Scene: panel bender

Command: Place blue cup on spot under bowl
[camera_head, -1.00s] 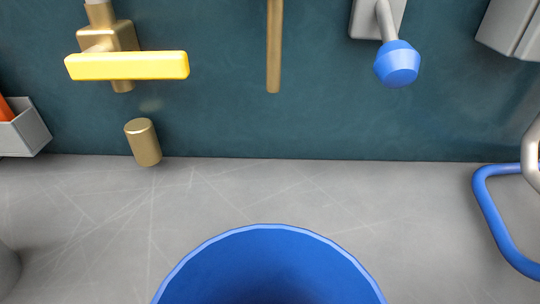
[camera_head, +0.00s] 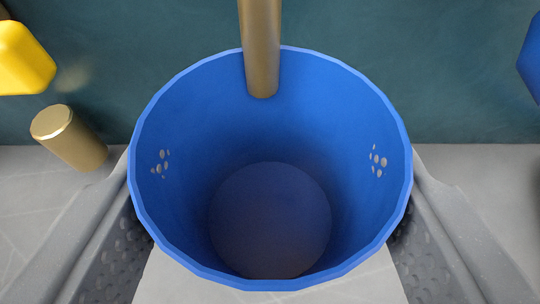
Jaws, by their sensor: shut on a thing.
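The blue cup (camera_head: 270,130) fills the middle of the camera view, its open mouth toward me, so I look down onto its round bottom. My gripper (camera_head: 270,172) is shut on the cup, with one grey finger against its left side and the other against its right. Small bumps of the finger pads show through the cup's inner walls on both sides. No bowl is in view, and I cannot make out a marked spot.
A brass-coloured rod (camera_head: 262,50) comes down from the top, its lower end overlapping the cup's far inside wall. A yellow handle (camera_head: 22,60) and a brass cylinder (camera_head: 70,138) are at the left. A blue knob edge (camera_head: 532,55) is at the right. A dark teal wall (camera_head: 450,80) stands behind.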

